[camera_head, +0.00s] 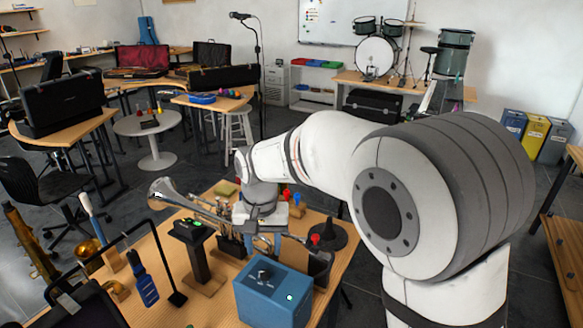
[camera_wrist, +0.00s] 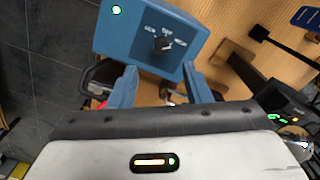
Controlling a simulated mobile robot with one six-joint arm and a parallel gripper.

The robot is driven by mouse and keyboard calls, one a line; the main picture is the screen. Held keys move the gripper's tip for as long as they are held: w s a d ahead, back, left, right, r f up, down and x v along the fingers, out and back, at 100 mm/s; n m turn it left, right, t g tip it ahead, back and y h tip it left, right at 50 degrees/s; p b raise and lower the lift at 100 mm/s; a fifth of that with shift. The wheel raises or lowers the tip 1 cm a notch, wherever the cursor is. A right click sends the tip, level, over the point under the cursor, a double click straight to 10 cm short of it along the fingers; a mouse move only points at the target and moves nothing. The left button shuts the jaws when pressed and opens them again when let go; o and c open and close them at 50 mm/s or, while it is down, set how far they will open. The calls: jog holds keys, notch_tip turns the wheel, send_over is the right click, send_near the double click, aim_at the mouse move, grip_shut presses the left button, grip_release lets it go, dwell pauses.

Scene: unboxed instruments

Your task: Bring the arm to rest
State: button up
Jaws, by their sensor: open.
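My arm reaches from the right of the head view over the wooden workbench (camera_head: 150,300). My gripper (camera_wrist: 160,82) is open in the wrist view, its two blue-grey fingers apart with nothing visibly held between them. The blue box with a black dial (camera_wrist: 125,30) lies just beyond the fingertips in that view. In the head view, the box (camera_head: 272,295) stands at the bench's front right, and my wrist hangs behind it. The fingertips are hard to make out there.
A round white table (camera_head: 150,125) stands farther back.

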jog(key=s+d+r+t, duration=0.1)
jog(key=s+d+r, duration=0.15)
jog(key=d, duration=0.55)
jog(key=s+d+r, duration=0.2)
jog(key=s+d, duration=0.2)
jog(key=d, duration=0.5)
jog(key=s+d+f+m+t, duration=0.1)
jog(key=s+d, duration=0.8)
jog(key=s, duration=0.1)
jog(key=shift+f+t, duration=0.25)
jog(key=shift+t, duration=0.15)
jog(key=shift+w, duration=0.1)
jog(key=shift+c, duration=0.7)
